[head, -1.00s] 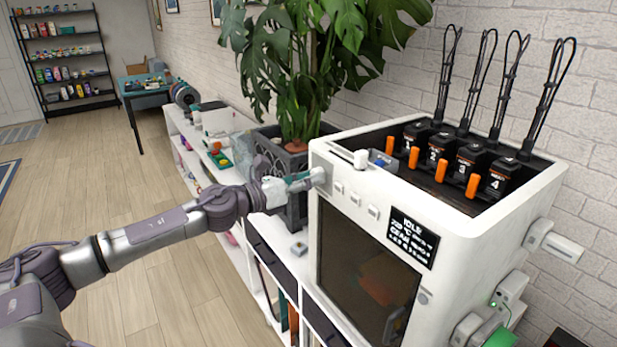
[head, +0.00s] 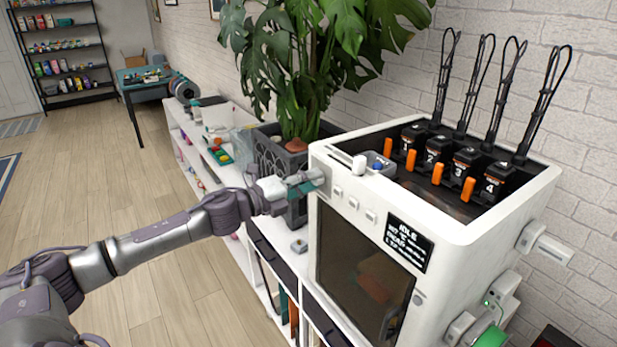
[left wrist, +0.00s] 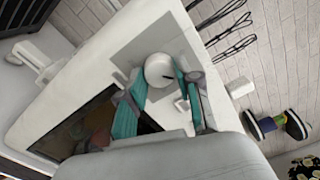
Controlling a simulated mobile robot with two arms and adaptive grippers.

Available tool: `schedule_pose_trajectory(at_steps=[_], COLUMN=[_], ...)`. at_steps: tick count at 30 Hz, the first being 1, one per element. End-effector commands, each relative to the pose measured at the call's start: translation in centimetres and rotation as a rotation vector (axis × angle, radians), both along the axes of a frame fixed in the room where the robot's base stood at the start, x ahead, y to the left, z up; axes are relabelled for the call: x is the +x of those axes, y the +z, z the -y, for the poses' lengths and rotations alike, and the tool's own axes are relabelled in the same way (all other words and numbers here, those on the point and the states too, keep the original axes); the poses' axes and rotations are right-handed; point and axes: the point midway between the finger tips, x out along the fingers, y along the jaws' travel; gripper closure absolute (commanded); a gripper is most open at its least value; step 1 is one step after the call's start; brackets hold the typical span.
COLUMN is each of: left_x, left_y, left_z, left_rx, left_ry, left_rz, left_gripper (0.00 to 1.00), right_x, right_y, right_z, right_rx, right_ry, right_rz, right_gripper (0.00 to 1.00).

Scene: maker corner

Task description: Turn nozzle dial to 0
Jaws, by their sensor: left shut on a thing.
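The white printer (head: 450,235) stands on the shelf unit at the right of the head view. The nozzle dial (left wrist: 160,70) is a round white knob with a short dark mark, on a grey panel of the printer's front in the left wrist view. My left gripper (left wrist: 164,80) has its two teal-padded fingers on either side of the dial and is shut on it. In the head view, my left gripper (head: 308,183) is at the printer's upper left front corner and hides the dial. The dial's numbers cannot be read. My right gripper is not in view.
Small white buttons (head: 353,203) and a black display (head: 408,242) reading IDLE are on the printer's front. Four-side clutter is close: a potted plant (head: 290,70) behind my left gripper and black cartridges (head: 465,165) on top. The floor at left is clear.

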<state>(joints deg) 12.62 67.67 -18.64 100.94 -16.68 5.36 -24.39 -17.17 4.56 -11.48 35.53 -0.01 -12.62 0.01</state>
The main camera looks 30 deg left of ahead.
Motion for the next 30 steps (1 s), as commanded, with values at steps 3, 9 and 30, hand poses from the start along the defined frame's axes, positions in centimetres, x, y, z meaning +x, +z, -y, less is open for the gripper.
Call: schedule_pose_trajectory(at_steps=[3,9,30], left_x=[0.0,0.0,0.1], left_y=[0.4,0.5,0.5], left_z=[0.0,0.0,-0.1], left_rx=[-0.104,-0.280,-0.745], left_ry=[0.001,0.001,0.000], left_rz=[-0.041,-0.112,-0.305], left_gripper=[1.00,1.00,1.00], right_x=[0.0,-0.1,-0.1], right_y=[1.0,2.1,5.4], right_z=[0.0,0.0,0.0], right_rx=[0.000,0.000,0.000], right_ry=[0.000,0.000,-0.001], right_rz=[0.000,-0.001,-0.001], right_gripper=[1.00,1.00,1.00])
